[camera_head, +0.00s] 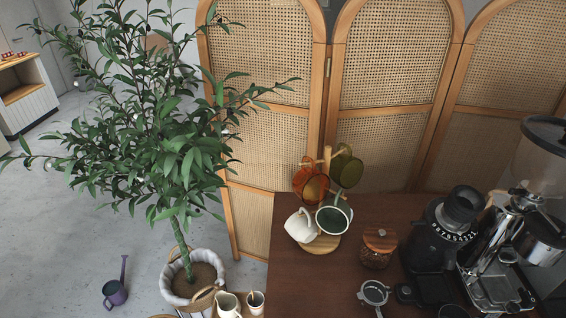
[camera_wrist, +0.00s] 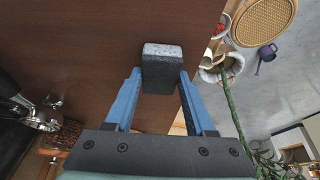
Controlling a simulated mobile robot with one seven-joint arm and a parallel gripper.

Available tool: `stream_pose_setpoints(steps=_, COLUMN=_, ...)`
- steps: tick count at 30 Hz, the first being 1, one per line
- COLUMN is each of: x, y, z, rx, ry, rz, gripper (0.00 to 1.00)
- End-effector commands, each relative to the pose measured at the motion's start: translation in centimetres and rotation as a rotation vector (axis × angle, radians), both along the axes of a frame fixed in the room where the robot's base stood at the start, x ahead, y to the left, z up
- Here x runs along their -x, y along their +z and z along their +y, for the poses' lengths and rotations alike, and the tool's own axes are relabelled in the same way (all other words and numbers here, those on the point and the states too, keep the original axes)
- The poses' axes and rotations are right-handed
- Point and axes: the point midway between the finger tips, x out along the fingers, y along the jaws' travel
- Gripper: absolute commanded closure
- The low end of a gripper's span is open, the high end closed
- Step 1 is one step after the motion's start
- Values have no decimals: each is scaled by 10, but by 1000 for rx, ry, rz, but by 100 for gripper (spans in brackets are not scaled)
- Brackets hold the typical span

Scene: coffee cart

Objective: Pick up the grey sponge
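The grey sponge (camera_wrist: 161,74) is a dark block with a paler speckled end. It shows in the wrist view against the brown counter, between the tips of my gripper's two blue fingers (camera_wrist: 161,75). The fingers stand apart, one on each side of the sponge, with their tips very close to its sides. I cannot tell whether they press on it, or whether the sponge rests on the counter. In the head view neither the sponge nor my gripper shows.
The brown counter (camera_head: 310,290) holds a mug stand (camera_head: 320,243) with several cups, a wood-lidded jar (camera_head: 377,250), a portafilter (camera_head: 375,293), a black grinder (camera_head: 440,240) and a coffee machine (camera_head: 500,260). A potted tree (camera_head: 190,285) stands left, beside a rattan screen (camera_head: 390,95).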

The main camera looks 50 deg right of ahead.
Motion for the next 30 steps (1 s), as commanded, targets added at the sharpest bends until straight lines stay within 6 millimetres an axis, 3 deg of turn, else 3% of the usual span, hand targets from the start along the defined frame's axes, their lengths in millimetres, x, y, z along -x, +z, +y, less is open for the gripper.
stream_pose_setpoints(steps=1, x=0, y=0, z=0, rx=0, ry=0, rz=0, gripper=68)
stream_pose_setpoints(steps=6, x=0, y=0, z=0, rx=0, ry=0, rz=0, gripper=98)
stream_pose_setpoints(steps=7, x=0, y=0, z=0, rx=0, ry=0, rz=0, gripper=100)
stream_pose_setpoints(steps=17, x=-1, y=11, z=-1, rx=1, ry=-1, rz=-3, gripper=100)
stream_pose_setpoints(steps=30, x=-1, y=89, z=0, rx=2, ry=1, rz=-4, gripper=100)
